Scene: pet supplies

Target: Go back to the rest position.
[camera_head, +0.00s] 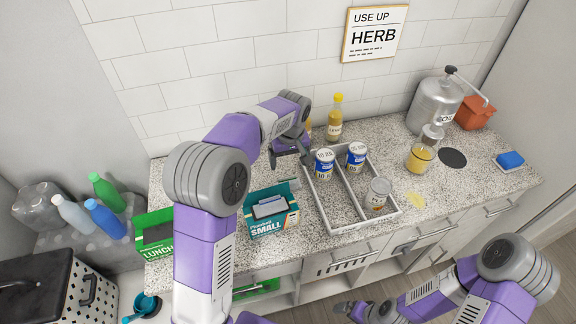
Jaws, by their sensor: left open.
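My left gripper (291,158) is open above the counter, by the left edge of the white divided tray (333,228). It appears empty. My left arm reaches in from the left across the view. My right gripper (350,310) is low at the bottom of the view, in front of the counter; its fingers are too small to judge. Two blue-and-white cans (325,163) (356,157) stand at the back of the tray, one in each compartment. A third, pale can (378,194) stands in the right compartment.
A teal box marked SMALL (272,222) and a green box (154,240) stand on the left of the speckled counter (425,225). A yellow bottle (335,120) is behind the tray. A metal dispenser (434,105), yellow-filled jar (420,157), orange container (475,114) and blue sponge (510,160) are right.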

